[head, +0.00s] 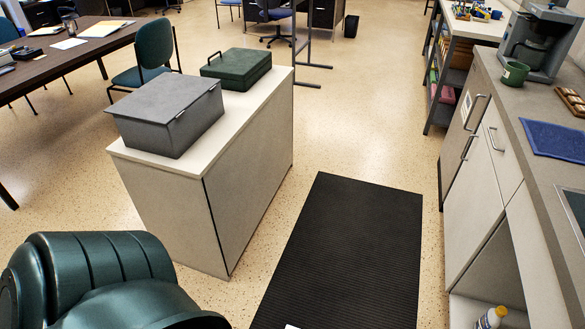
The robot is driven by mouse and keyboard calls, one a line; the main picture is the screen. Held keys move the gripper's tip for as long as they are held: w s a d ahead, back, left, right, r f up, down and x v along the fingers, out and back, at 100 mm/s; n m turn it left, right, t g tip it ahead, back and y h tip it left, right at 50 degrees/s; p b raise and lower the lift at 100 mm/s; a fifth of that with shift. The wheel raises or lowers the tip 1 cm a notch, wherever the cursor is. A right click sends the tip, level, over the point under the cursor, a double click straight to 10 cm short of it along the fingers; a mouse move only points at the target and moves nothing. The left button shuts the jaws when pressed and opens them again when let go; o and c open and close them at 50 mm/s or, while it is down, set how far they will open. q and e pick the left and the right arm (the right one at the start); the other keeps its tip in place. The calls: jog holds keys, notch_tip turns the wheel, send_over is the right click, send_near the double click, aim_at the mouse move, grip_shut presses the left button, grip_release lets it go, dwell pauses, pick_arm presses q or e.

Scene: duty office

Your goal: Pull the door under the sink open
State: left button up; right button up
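The counter (508,105) runs down the right side. A dark inset with a pale rim (572,207), which looks like the sink, is cut off by the right edge. Below it is a pale front panel (535,255), and under that an open compartment (492,272) shows its inside. A white bottle with a yellow cap (490,318) stands in it. I cannot make out a door leaf there; the lower part is out of frame. Neither of my grippers is in view.
A black ribbed mat (350,250) lies on the floor before the counter. A white cabinet (245,190) with a grey box (170,115) and a green case (237,68) stands left of it. Closed fronts with bar handles (496,139) lie farther along the counter.

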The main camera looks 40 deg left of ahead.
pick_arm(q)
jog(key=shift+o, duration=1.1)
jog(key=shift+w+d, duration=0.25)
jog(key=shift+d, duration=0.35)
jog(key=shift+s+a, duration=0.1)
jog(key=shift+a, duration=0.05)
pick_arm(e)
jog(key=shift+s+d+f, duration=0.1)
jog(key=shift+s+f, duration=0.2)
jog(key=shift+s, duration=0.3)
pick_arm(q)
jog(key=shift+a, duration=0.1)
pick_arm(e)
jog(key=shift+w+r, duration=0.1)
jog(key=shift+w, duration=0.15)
